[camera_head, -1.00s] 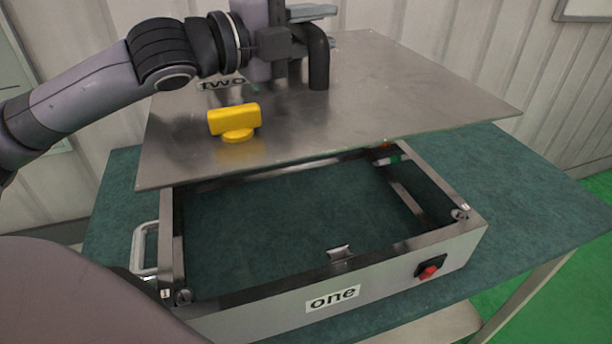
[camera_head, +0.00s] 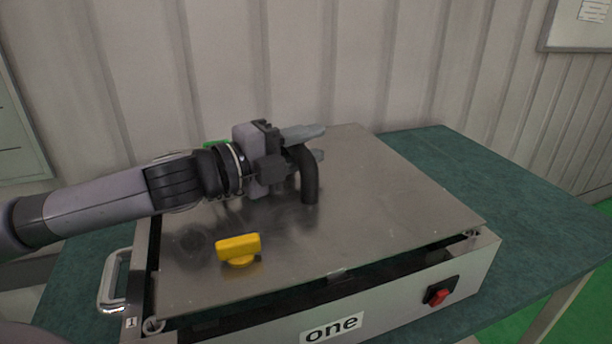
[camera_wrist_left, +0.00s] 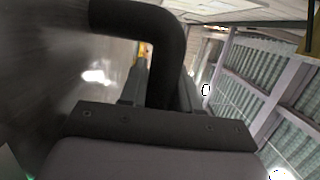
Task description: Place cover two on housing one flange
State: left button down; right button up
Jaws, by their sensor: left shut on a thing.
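Cover two (camera_head: 400,215) is a flat grey metal plate with a black curved handle (camera_head: 309,185) and a yellow knob (camera_head: 238,248). My left gripper (camera_head: 306,146) is shut on the black handle; the handle also runs between the fingers in the left wrist view (camera_wrist_left: 165,60). The cover lies over the opening of housing one (camera_head: 400,312), a grey metal box labelled "one". A dark gap shows along the housing's front and right edge; I cannot tell whether the plate touches the flange. The "two" label is hidden behind my arm. My right gripper is out of view.
The housing stands on a green-topped table (camera_head: 530,210), with clear room to the right. A side handle (camera_head: 112,282) is at the housing's left, and a red switch (camera_head: 438,297) is on its front. A corrugated wall (camera_head: 420,60) stands behind.

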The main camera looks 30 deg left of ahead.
aim_at(305, 177)
pick_arm(q)
notch_tip(305, 177, down, 3)
jog(key=shift+r+b, duration=0.2)
jog(key=shift+b, duration=0.5)
jog(key=shift+f, duration=0.4)
jog(key=c, duration=0.8)
grip_release()
jog(key=shift+f, duration=0.15)
jog(key=shift+s, duration=0.1)
